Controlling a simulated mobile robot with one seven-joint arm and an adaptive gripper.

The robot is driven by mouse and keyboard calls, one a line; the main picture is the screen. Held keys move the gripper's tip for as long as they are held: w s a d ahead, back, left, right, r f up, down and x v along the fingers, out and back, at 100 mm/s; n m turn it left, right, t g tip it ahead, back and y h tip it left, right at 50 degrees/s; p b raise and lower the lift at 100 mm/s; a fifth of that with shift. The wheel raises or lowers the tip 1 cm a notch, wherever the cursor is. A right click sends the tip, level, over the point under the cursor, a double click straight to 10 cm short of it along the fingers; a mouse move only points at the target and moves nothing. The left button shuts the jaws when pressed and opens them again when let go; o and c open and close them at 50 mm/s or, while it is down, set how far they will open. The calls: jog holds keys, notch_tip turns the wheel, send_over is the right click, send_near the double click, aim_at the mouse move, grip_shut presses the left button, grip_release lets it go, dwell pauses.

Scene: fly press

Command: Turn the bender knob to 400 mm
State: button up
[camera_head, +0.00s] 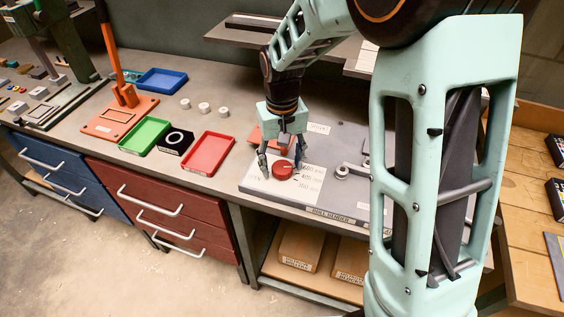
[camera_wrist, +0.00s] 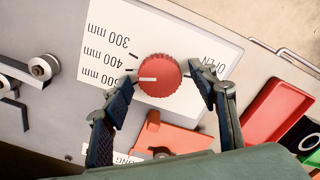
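The red round bender knob (camera_head: 283,171) sits on the white scale plate of the grey bender. In the wrist view the knob (camera_wrist: 160,76) has a white pointer line aimed left, toward the 400 mm and 500 mm labels (camera_wrist: 101,66); I cannot tell which tick it meets. The 300 mm label lies above them, and OPEN (camera_wrist: 208,66) is on the right. My gripper (camera_head: 281,164) is open above the knob. In the wrist view its fingertips (camera_wrist: 163,84) are on either side of the knob, with visible gaps.
An orange-red block (camera_wrist: 170,138) is near the knob, under the gripper. Rollers (camera_wrist: 43,67) stand on the bender's other side. Red (camera_head: 208,153), green (camera_head: 146,135) and blue (camera_head: 162,81) trays lie to the left. A grey shelf (camera_head: 245,32) overhangs the bench behind.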

aim_at(282, 166)
notch_tip(282, 166, up, 12)
dwell(0.7)
dwell(0.4)
